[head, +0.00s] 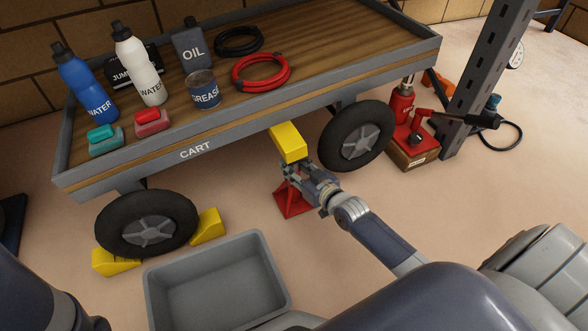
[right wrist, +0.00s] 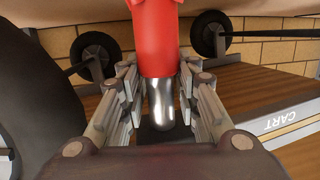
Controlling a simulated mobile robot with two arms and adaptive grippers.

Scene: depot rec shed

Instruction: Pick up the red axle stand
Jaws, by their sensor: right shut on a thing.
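The red axle stand (head: 291,203) is in the middle of the head view, below the cart's front edge, with its splayed red base showing. My right gripper (head: 292,176) reaches in from the lower right and covers its upper part. In the right wrist view the stand's red column and silver post (right wrist: 158,100) run between the two fingers (right wrist: 160,95), which are shut on it. I cannot tell whether the base touches the floor. My left gripper is not in view.
A cart (head: 196,152) stands behind, carrying bottles, tins and cables. Yellow chocks (head: 208,226) flank its left wheel, and a yellow block (head: 288,143) is just behind the stand. A grey bin (head: 271,258) is front left. A red jack (head: 401,107) stands at right.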

